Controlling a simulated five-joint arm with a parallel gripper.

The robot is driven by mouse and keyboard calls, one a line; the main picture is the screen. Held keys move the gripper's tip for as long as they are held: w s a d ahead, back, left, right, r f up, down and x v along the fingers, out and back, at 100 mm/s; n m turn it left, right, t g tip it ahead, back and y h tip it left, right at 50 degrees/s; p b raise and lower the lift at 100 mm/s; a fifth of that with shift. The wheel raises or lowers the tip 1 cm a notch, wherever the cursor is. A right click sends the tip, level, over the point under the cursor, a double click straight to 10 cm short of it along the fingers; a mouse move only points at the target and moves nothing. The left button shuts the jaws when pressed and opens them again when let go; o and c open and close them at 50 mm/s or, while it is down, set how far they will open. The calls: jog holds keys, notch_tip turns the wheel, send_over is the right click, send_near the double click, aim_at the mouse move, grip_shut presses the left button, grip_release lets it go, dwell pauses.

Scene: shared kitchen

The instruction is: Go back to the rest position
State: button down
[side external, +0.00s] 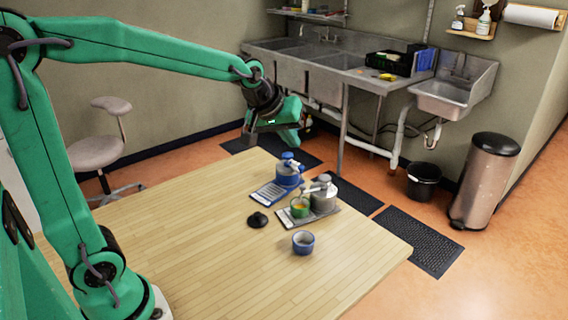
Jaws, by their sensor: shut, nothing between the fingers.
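My gripper (298,126) is at the end of my green arm, raised above the far edge of the wooden table (180,240). It is shut and holds nothing. It is apart from everything on the table.
A blue cup (303,242) and a black knob-like piece (258,220) sit nearer the front. The table's left and front parts are clear. Behind are a steel sink counter (330,65), a stool (97,151), a black bucket (423,182) and a bin (486,180).

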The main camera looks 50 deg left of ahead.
jog(key=s+d+m+g, duration=0.1)
jog(key=s+m, duration=0.5)
jog(key=s, duration=1.5)
jog(key=shift+s+d+f+m, duration=0.25)
jog(key=shift+f+m, duration=0.05)
jog(key=shift+f, duration=0.15)
